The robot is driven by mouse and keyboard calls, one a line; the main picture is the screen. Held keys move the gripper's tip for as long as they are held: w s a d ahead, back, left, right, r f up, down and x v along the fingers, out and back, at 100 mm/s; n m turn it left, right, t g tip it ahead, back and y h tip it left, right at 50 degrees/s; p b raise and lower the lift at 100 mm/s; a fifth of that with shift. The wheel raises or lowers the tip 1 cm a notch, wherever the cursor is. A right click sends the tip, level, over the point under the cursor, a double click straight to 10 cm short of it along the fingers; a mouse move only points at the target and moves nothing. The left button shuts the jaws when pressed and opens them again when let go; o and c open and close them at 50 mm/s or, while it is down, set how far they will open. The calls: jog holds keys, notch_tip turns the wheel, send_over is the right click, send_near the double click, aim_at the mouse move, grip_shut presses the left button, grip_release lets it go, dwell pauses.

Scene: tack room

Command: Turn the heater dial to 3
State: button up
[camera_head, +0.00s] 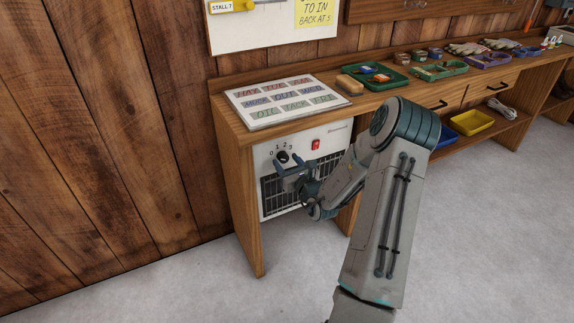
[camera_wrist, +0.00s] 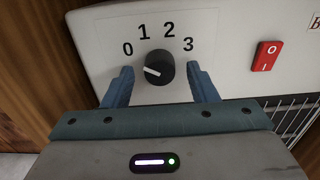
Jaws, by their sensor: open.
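The heater (camera_head: 268,150) is a pale panel with a dark grille under the bench. Its black round dial (camera_wrist: 158,66) has the numbers 0, 1, 2 and 3 in an arc above it. The white mark on the dial points left and slightly up, toward the 0 side. The dial also shows in the head view (camera_head: 282,157). My gripper (camera_wrist: 160,69) is open, with one blue finger on each side of the dial. Gaps show between both fingers and the dial in the wrist view. I cannot tell how far the fingertips are from the panel.
A red switch (camera_wrist: 266,56) sits right of the dial. The wooden bench (camera_head: 240,132) overhangs the heater, and its side panel stands close on the left. A board of lettered tiles (camera_head: 257,121) and a green tray (camera_head: 397,82) lie on top. Grey floor in front is clear.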

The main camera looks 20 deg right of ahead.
jog(key=shift+w, duration=0.25)
jog(key=c, duration=1)
